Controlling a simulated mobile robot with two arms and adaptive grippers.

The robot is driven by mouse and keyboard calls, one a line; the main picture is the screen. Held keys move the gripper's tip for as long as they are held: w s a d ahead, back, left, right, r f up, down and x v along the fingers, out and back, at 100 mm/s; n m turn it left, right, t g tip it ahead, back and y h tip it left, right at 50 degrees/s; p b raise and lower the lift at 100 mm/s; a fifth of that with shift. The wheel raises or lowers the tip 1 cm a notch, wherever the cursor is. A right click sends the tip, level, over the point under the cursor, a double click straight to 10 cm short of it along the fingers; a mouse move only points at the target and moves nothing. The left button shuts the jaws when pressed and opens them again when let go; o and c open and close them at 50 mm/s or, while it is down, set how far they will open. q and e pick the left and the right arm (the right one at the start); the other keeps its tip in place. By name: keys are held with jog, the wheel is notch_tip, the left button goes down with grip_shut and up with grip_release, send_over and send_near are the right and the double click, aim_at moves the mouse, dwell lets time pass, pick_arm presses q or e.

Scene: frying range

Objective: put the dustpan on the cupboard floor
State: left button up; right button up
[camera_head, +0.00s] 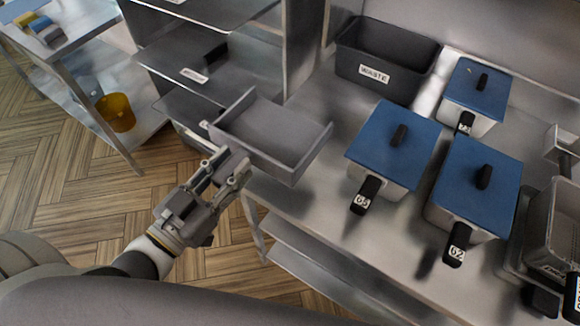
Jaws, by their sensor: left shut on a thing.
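The dustpan (268,132) is a grey, shallow, open-fronted pan with raised walls. It is near the middle of the head view, in front of a metal shelf unit and over the left edge of the steel counter. My left gripper (223,166) is shut on its handle at the pan's near left side, and the fingers hide most of the handle. The open metal unit (175,58) at the upper left, with labelled shelves, may be the cupboard. Its floor cannot be made out clearly; the dustpan hides part of the unit. My right gripper is not in view.
A dark waste bin (345,75) stands at the back of the counter (300,212). Several pans with blue lids (396,140) stand on the right. A steel table (75,60) at the far left has an orange container (116,112) on its lower shelf. Wooden floor (80,215) is clear at lower left.

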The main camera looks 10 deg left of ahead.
aim_at(278, 159)
pick_arm(q)
jog(key=w+d+f+b, duration=0.2)
jog(key=w, duration=0.1)
jog(key=w+d+f+b, duration=0.1)
jog(key=w+f+b, duration=0.2)
jog(key=w+d+f+b, duration=0.2)
jog(key=w+f, duration=0.1)
jog(key=shift+w+d+b, duration=0.3)
jog(key=shift+b, duration=0.1)
jog(key=shift+w+d+f, duration=0.1)
jog(key=shift+w+f, duration=0.05)
jog(key=shift+f, duration=0.05)
jog(key=f, duration=0.3)
jog(key=shift+w+d, duration=0.15)
jog(key=shift+w, duration=0.05)
jog(key=shift+f, duration=0.5)
jog(key=o, duration=1.1)
